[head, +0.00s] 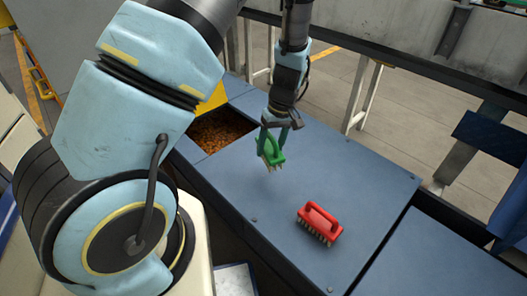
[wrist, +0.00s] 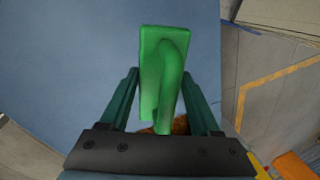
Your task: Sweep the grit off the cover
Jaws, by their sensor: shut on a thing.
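My gripper (head: 277,126) is shut on the handle of a green brush (head: 270,151). The brush hangs over the blue cover (head: 365,180) with its pale bristles down, tilted, close to the edge of an opening. In the wrist view the green brush (wrist: 165,75) sits between the two dark green fingers (wrist: 162,105). A red brush (head: 319,224) rests bristles down on the right part of the cover. I cannot make out grit on the cover at this size. Whether the green bristles touch the cover is unclear.
A square opening (head: 215,130) with brown-orange grainy material lies left of the green brush, with a yellow panel (head: 213,98) behind it. A gap separates the cover from another blue surface (head: 440,262) at lower right. Grey rails and posts (head: 365,98) stand behind.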

